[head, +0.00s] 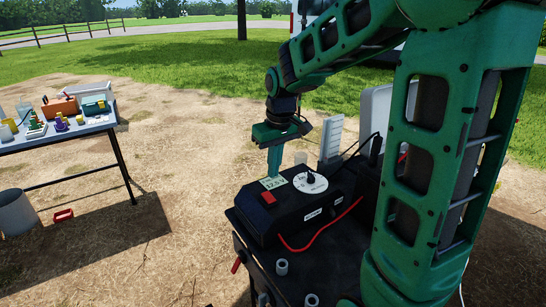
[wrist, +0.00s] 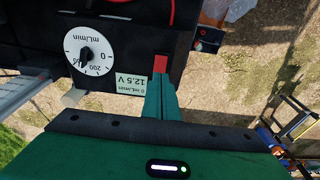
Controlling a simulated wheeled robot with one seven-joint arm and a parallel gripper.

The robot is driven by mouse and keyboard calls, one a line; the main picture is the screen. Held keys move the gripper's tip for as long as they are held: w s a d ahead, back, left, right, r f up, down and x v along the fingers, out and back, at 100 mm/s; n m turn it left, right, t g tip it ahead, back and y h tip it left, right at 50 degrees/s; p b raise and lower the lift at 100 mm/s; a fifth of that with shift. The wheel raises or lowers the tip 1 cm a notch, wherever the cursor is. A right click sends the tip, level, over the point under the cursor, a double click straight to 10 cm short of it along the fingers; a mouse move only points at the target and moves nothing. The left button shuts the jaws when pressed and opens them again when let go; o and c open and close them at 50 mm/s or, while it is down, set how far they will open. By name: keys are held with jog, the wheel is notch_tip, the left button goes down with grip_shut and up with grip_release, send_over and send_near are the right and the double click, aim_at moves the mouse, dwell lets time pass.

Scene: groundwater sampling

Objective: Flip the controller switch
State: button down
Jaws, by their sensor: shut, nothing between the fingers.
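The controller (head: 325,196) is a black box with a round white dial (head: 310,182), a small display (head: 273,183) reading 12.5 V, and a red switch (head: 268,198). My gripper (head: 274,172) points down with its green fingers shut and empty, close to the display and behind the switch. In the wrist view the fingertips (wrist: 160,80) sit right by the edge of the red switch (wrist: 160,63), next to the display (wrist: 130,84), which reads 0 mL/min and 12.5 V. The dial (wrist: 86,53) is to the left there. I cannot tell whether the fingers touch the switch.
A red cable (head: 320,234) loops in front of the controller. A folding table (head: 62,134) with sampling gear stands at the left, with a grey bucket (head: 17,213) by it. Bare ground lies between.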

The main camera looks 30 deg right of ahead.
aim_at(267, 194)
jog(key=shift+s+r, duration=0.2)
jog(key=shift+r, duration=0.95)
jog(key=shift+s+r, duration=0.2)
jog(key=shift+r, duration=0.9)
jog(key=shift+w+r+t, duration=0.2)
jog(key=shift+w+t, duration=0.1)
jog(key=shift+w, duration=0.3)
jog(key=shift+f, duration=0.1)
jog(key=w+f, duration=0.1)
jog(key=f, duration=0.8)
jog(key=w+f, duration=0.1)
jog(key=f, duration=0.3)
jog(key=shift+w+a+f, duration=0.1)
jog(key=shift+w+f, duration=0.2)
jog(key=shift+f, duration=0.05)
